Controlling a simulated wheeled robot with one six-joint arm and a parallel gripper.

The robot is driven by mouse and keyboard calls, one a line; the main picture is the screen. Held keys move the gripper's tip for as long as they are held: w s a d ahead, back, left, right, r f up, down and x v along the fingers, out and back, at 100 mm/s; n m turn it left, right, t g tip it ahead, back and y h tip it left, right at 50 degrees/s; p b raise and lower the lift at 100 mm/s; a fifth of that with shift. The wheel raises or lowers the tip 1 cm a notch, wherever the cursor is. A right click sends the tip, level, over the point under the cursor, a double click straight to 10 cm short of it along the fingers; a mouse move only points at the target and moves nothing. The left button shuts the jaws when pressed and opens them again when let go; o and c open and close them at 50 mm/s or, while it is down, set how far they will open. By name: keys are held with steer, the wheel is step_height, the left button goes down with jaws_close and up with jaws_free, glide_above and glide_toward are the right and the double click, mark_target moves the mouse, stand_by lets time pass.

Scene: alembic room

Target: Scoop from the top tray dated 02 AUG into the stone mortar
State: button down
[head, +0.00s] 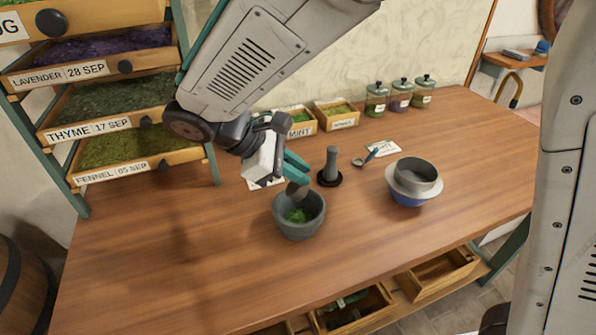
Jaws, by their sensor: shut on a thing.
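The top tray (92,8) at the upper left shows only in part; its label is cut off and reads "UG", so I cannot read the full date. The grey stone mortar (299,227) stands on the table with some green herb (298,215) inside. My gripper (296,174), with teal fingers, is just above the mortar's back rim. It is shut on a dark grey scoop-like tool (297,190), whose end is over the mortar's opening. The tool is partly hidden by the fingers, and I cannot tell whether it holds anything.
Lower trays are labelled lavender (100,52), thyme (108,100) and fennel (130,145). A pestle (330,163) stands behind the mortar. A spoon (367,157), a sieve on a bowl (412,178), small herb boxes (338,116) and jars (400,95) are to the right. The table's front left is clear.

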steer(key=y, duration=0.3)
steer(key=r+y, duration=0.1)
steer(key=y, duration=0.4)
steer(key=shift+r+m+y, duration=0.2)
steer(key=shift+m+y, duration=0.1)
steer(key=shift+y, duration=0.1)
